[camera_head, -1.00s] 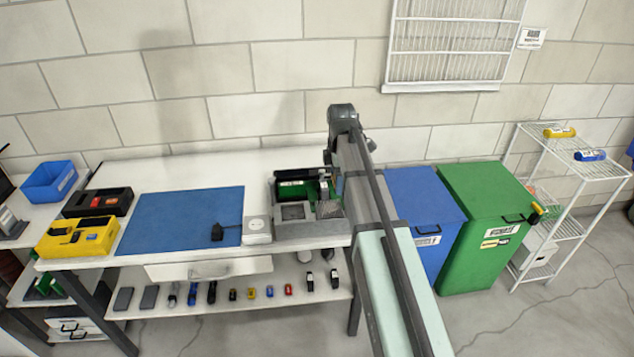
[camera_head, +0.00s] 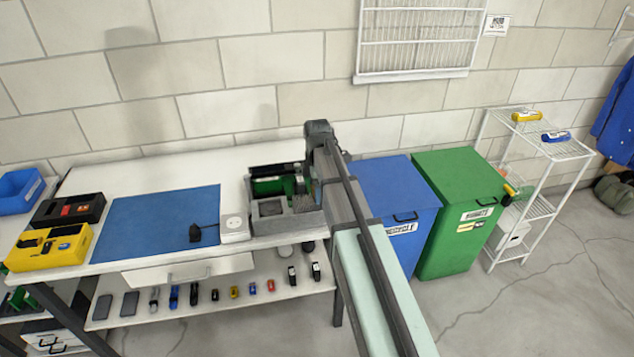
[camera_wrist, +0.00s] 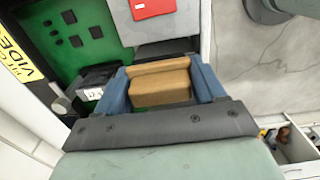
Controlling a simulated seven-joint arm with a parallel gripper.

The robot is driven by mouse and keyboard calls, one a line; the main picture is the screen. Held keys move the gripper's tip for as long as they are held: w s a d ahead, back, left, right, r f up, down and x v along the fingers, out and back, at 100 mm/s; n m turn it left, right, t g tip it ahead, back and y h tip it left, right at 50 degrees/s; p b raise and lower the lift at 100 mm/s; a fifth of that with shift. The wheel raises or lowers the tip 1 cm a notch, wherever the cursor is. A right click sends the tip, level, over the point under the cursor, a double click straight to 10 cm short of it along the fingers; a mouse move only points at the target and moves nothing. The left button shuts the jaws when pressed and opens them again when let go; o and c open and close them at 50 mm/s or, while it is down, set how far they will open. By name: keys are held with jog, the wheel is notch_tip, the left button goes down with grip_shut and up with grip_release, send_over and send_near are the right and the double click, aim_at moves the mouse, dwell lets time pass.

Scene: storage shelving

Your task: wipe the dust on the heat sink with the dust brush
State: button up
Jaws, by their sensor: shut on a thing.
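My gripper (camera_wrist: 160,84) shows blue fingers in the wrist view, shut on a tan-brown block, which appears to be the handle of the dust brush (camera_wrist: 160,86). The bristles are hidden. Just beyond it lies a green circuit board (camera_wrist: 75,40) with dark chips, inside an open grey case (camera_head: 290,222) at the right end of the bench in the head view. I cannot clearly pick out the heat sink or its dust; pale grey parts (camera_wrist: 188,20) with a red label lie beyond the brush. My arm partly covers the case in the head view.
A white socket box (camera_head: 235,228), black plug (camera_head: 203,233) and blue mat (camera_head: 155,222) lie left of the case. A yellow toolbox (camera_head: 48,247) stands farther left. Blue (camera_head: 395,190) and green (camera_head: 462,205) bins stand right of the bench, beside a wire shelf (camera_head: 540,150).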

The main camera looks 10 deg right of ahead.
aim_at(295, 205)
jog(key=shift+a+f, duration=0.4)
jog(key=shift+a, duration=0.25)
jog(key=shift+a+f, duration=0.35)
jog(key=shift+a, duration=0.3)
jog(key=shift+c, duration=0.3)
jog(key=shift+a, duration=2.25)
jog(key=shift+d, duration=3.5)
jog(key=shift+s, duration=0.35)
jog(key=shift+s+a, duration=0.1)
jog(key=shift+s, duration=0.15)
jog(key=shift+w+a, duration=0.1)
jog(key=shift+a, duration=3.35)
jog(key=shift+d, duration=3.55)
jog(key=shift+r, duration=4.15)
